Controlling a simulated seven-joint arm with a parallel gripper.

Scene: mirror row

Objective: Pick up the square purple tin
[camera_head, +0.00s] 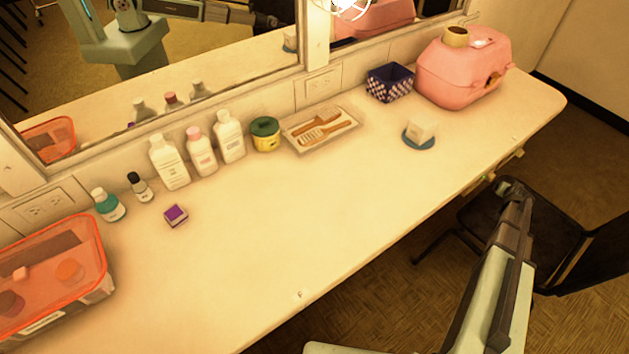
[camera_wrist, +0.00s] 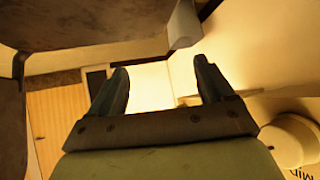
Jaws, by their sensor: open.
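The square purple tin (camera_head: 176,215) is a small box with a purple top, lying on the counter at the left, in front of the row of bottles. It does not show in the wrist view. My gripper (camera_wrist: 160,84) is open, with two dark fingers apart and nothing seen between them. In the head view my arm is at the lower right, beyond the counter's front edge and far from the tin. The gripper's fingertips cannot be made out there.
White bottles (camera_head: 169,162), a yellow jar (camera_head: 265,135) and a brush tray (camera_head: 290,135) line the mirror. An orange-rimmed bin (camera_head: 98,240) stands left of the tin. A pink case (camera_head: 462,80) is at the far right. The middle counter (camera_head: 300,220) is clear. A dark chair (camera_head: 480,225) stands in front.

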